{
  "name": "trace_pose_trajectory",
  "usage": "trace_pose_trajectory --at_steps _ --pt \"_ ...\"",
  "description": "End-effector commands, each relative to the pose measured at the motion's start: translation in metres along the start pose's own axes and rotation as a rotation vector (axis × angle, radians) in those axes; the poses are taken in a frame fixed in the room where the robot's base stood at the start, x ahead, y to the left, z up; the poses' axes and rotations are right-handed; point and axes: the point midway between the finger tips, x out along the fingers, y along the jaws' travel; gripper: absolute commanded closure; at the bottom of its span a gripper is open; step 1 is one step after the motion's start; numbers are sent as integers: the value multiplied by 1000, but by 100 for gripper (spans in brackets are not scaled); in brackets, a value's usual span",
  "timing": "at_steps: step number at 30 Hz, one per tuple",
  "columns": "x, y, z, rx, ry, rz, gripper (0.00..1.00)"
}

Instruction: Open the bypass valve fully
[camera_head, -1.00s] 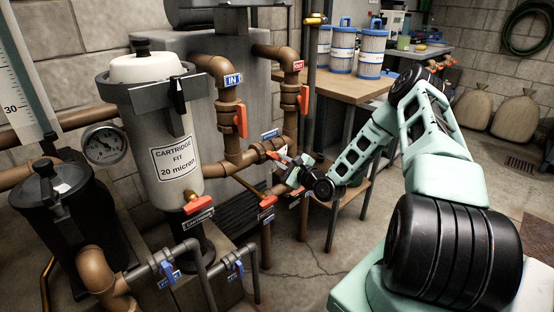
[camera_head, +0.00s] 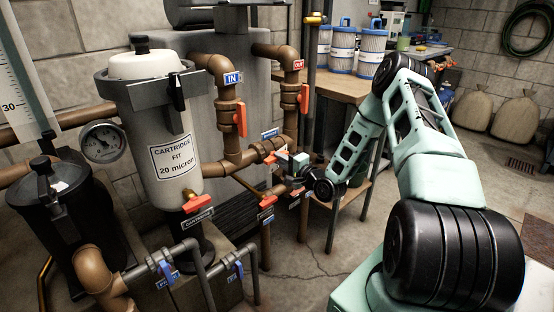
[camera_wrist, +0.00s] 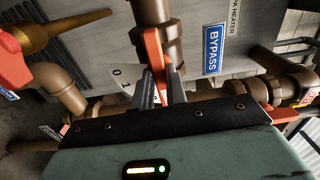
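The bypass valve's orange lever (camera_wrist: 154,50) shows in the wrist view on a brown vertical pipe, beside the blue BYPASS label (camera_wrist: 213,48). My gripper (camera_wrist: 162,82) has one finger on each side of this lever, with little or no gap visible. I cannot tell whether the fingers press on it. In the head view my gripper (camera_head: 289,163) is at the bypass valve (camera_head: 268,150), on the brown pipe between the IN and OUT lines. Its fingers are small there and partly overlap the lever.
Orange-handled valves stand close by on the IN pipe (camera_head: 240,119) and OUT pipe (camera_head: 303,98). The cartridge filter (camera_head: 170,145) stands to the left. A workbench (camera_head: 335,88) with filter cartridges is behind my arm. Open floor lies below.

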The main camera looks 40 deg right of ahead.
Motion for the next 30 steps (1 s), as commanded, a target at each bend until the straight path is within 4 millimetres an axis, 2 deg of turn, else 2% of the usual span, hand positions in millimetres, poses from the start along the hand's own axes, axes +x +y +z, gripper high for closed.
trace_pose_trajectory --at_steps 1,3,17,30 --pt "-1 1 0 0 0 3 75" --pt "-1 1 0 1 0 3 60" --pt "-3 0 0 3 0 2 60" --pt "-58 -1 0 3 1 2 60"
